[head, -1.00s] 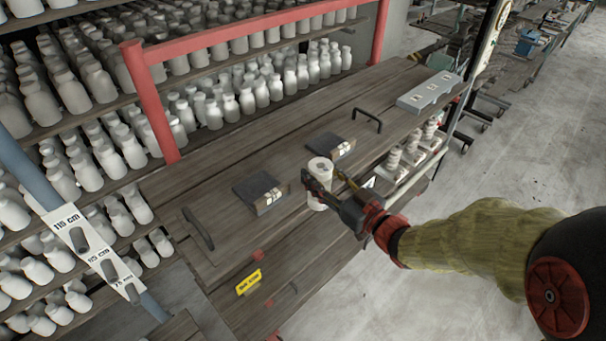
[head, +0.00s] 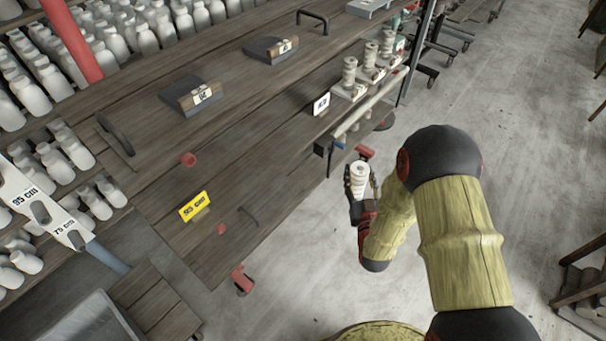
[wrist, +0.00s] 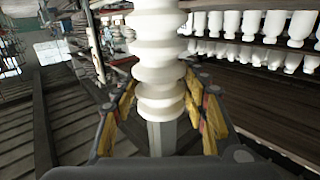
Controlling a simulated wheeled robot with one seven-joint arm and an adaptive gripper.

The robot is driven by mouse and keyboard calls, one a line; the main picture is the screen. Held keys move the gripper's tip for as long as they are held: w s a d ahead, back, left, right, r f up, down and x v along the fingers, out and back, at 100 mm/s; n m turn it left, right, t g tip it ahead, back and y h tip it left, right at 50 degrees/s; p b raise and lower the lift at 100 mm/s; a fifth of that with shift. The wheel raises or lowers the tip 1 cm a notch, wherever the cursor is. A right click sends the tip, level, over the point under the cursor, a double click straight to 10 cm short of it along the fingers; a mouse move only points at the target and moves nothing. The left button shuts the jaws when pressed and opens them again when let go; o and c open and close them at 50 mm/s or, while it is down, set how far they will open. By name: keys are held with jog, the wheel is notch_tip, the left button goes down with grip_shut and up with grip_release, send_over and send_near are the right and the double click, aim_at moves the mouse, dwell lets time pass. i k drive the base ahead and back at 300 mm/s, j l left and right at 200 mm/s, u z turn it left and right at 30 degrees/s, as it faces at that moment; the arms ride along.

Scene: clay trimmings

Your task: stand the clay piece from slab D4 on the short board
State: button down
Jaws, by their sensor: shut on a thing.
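My gripper (head: 360,190) is shut on a pale ribbed clay piece (head: 358,174), held upright off the front edge of the bench, over the floor. In the wrist view the ribbed clay piece (wrist: 158,60) rises between the yellow-padded fingers; its top is cut off by the frame. Two dark slabs with wooden label blocks lie on the bench: a nearer slab (head: 178,92) and a farther slab (head: 262,48). Both are bare on top. Their labels are too small to read, so I cannot tell which is D4 or which thing is the short board.
Three similar ribbed pieces (head: 349,72) stand on pale blocks at the bench's right side, behind a rail (head: 370,103). A white label (head: 321,104) is beside them. Open floor lies right.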

aim_at(271, 197)
jog(key=i+l, duration=0.2)
jog(key=l, duration=0.15)
jog(key=i+l, duration=0.15)
jog(key=l, duration=0.15)
jog(key=i+l, duration=0.2)
jog(key=l, duration=0.15)
jog(key=i+l, duration=0.15)
jog(key=l, duration=0.15)
jog(key=i+l+u, duration=0.1)
jog(key=u, duration=0.35)
jog(key=l+u, duration=0.15)
jog(key=u, duration=0.35)
jog(key=l+u, duration=0.15)
jog(key=u, duration=0.3)
jog(key=i+j+u, duration=0.1)
jog(key=i+u, duration=0.15)
jog(key=i, duration=0.3)
